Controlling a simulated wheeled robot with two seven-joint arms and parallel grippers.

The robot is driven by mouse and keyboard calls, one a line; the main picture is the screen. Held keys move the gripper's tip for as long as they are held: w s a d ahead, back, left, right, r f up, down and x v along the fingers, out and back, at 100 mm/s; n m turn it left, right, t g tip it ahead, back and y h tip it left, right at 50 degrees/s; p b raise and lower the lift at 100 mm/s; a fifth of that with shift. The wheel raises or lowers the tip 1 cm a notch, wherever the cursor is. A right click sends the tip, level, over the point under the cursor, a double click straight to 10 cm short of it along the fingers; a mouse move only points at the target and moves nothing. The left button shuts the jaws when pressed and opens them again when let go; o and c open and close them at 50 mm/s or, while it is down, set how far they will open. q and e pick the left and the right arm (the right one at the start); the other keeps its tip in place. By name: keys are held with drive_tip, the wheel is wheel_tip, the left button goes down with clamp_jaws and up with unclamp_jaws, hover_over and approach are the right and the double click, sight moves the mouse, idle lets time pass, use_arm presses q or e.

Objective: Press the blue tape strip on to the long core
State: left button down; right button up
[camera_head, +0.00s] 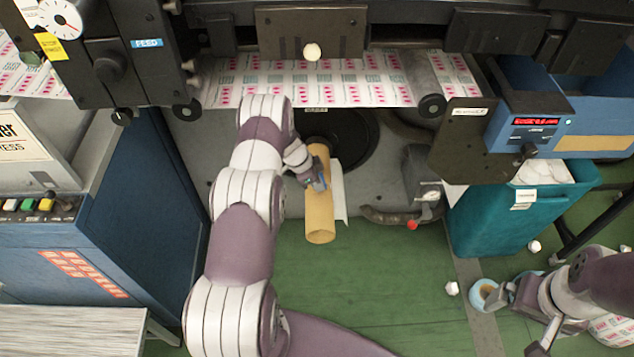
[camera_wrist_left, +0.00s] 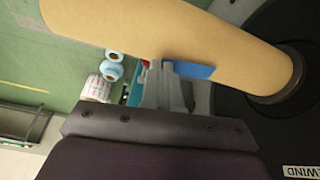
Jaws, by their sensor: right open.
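The long core (camera_head: 320,215) is a tan tube on the black rewind disc (camera_head: 350,135), sticking out toward me. It crosses the top of the left wrist view (camera_wrist_left: 170,35). My left gripper (camera_head: 318,183) is at the core's side, its fingers close together on the blue tape strip (camera_wrist_left: 190,69). The strip lies against or just in front of the core's surface; I cannot tell whether it touches. In the head view the strip is small and mostly hidden by the fingers. My right gripper (camera_head: 494,294) is open beside a blue tape roll (camera_head: 483,295), far right.
A white paper strip (camera_head: 340,195) hangs right of the core. The printed web (camera_head: 310,82) runs above. A teal bin (camera_head: 520,215) with waste stands right, and a handle with a red knob (camera_head: 412,225) is nearer. A blue cabinet (camera_head: 130,200) bounds the left. Green floor is open below.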

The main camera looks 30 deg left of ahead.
use_arm(q)
drive_tip(key=shift+f, duration=0.25)
idle(0.6)
drive_tip(key=c, duration=1.3)
unclamp_jaws()
drive_tip(key=shift+r, duration=0.1)
drive_tip(key=p+v, duration=0.1)
drive_tip(key=v, duration=1.1)
drive_tip(key=shift+r, duration=0.2)
